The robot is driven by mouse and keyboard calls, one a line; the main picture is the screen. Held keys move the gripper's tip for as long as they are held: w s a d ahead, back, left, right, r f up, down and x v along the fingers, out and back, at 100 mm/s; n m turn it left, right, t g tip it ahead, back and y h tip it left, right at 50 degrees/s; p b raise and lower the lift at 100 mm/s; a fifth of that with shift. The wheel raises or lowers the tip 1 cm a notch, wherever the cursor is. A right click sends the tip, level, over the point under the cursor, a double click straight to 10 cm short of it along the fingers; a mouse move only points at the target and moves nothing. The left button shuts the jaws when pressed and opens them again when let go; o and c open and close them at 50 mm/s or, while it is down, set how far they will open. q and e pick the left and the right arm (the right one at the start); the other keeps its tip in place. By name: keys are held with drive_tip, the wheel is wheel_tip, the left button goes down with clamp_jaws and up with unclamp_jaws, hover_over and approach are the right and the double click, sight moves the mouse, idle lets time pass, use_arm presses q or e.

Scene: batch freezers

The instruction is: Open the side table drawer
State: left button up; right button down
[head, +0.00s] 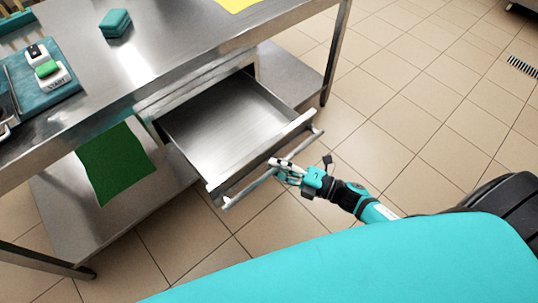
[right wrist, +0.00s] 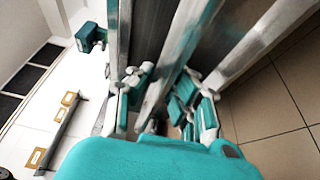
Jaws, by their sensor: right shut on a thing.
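The side table drawer (head: 230,124) stands pulled well out from under the steel table (head: 160,55) in the head view. It is empty, with a bare metal floor. Its bar handle (head: 249,188) runs along the front. My right gripper (head: 283,168) is shut on the handle near its middle. In the right wrist view, the fingers of the right gripper (right wrist: 165,100) sit on both sides of the handle bar, and part of the grip is hidden by the teal wrist housing. My left gripper is not in view.
On the table top are a teal sponge (head: 115,23), a yellow sheet (head: 237,4) and a control panel with a green button (head: 47,69). A green cloth (head: 115,162) hangs or lies by the lower shelf (head: 75,220). The tiled floor (head: 420,110) to the right is clear.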

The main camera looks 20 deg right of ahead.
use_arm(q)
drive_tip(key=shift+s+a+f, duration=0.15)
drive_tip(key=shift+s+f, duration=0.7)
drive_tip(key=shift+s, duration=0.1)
use_arm(e)
drive_tip(key=shift+s+d, duration=0.25)
drive_tip(key=shift+s, duration=0.4)
drive_tip(key=shift+s+d, duration=0.25)
drive_tip(key=shift+s, duration=0.35)
drive_tip(key=shift+s+d, duration=0.25)
drive_tip(key=shift+s, duration=0.4)
drive_tip(key=c, duration=1.2)
unclamp_jaws()
drive_tip(key=shift+s, duration=0.1)
drive_tip(key=v, duration=1.2)
